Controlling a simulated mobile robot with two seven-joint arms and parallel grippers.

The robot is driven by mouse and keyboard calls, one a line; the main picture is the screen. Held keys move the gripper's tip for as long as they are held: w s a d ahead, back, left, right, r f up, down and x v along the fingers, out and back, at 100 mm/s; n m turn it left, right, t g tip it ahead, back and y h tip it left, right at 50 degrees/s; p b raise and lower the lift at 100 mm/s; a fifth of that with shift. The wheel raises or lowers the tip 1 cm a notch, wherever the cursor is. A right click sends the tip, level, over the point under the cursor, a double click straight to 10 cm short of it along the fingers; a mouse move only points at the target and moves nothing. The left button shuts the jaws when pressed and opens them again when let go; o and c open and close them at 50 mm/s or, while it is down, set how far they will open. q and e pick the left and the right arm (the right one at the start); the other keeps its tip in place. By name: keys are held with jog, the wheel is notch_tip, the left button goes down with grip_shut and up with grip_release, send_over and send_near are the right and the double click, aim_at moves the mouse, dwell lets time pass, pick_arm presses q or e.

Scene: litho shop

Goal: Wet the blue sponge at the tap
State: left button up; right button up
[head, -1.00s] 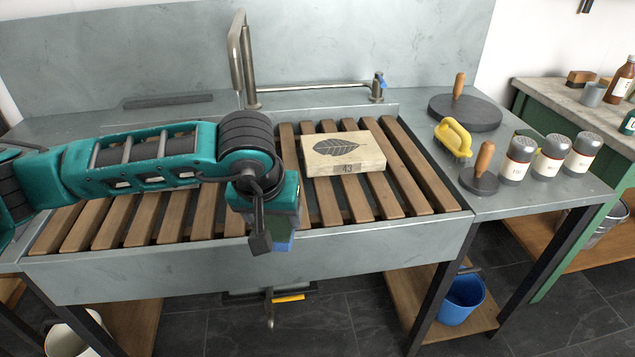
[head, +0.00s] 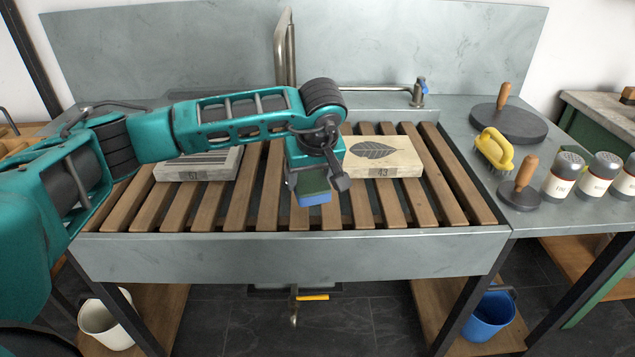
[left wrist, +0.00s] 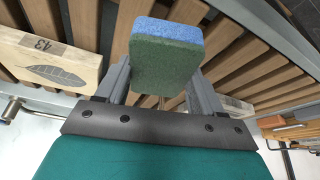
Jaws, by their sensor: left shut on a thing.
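The blue sponge (head: 313,199) has a dark green scouring side and is held in my left gripper (head: 316,184). In the left wrist view the sponge (left wrist: 168,52) sits between the two fingers, which are shut on it. The gripper hangs above the front part of the wooden slats of the sink, left of the leaf block. The tap (head: 286,50) stands at the back of the sink, behind my left arm, and its lower part is partly hidden. A blue-marked tap lever (head: 420,90) stands at the back right. My right gripper is not in view.
A stone block with a leaf print (head: 383,157) and a grey striped block (head: 199,164) lie on the slats (head: 265,195). A yellow-handled brush (head: 494,150), round dark discs and several shakers (head: 563,177) stand on the right counter. A blue bucket (head: 489,317) stands below.

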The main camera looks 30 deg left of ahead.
pick_arm(q)
jog(key=shift+w+a+f+b, duration=0.15)
jog(key=shift+w+a, duration=0.1)
jog(key=shift+a, duration=0.15)
jog(key=shift+w+a+f+b, duration=0.1)
jog(key=shift+w+a+b, duration=0.1)
jog(key=shift+a, duration=0.2)
jog(key=a, duration=0.1)
jog(key=w+a, duration=0.1)
jog(key=a+b, duration=0.1)
jog(key=shift+w+f, duration=0.3)
jog(key=shift+f, duration=0.05)
jog(key=shift+w+a+f, duration=0.1)
jog(key=shift+w+a, duration=0.25)
jog(key=shift+a, duration=0.25)
jog(key=shift+w+a+f+b, duration=0.15)
jog(key=shift+w+a, duration=0.15)
jog(key=shift+a, duration=0.2)
jog(key=shift+w+a+f+b, duration=0.15)
jog(key=shift+w+a, duration=0.1)
jog(key=shift+a, duration=0.2)
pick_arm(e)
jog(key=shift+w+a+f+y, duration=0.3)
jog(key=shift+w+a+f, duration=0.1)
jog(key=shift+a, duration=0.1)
pick_arm(q)
jog(key=shift+r, duration=0.1)
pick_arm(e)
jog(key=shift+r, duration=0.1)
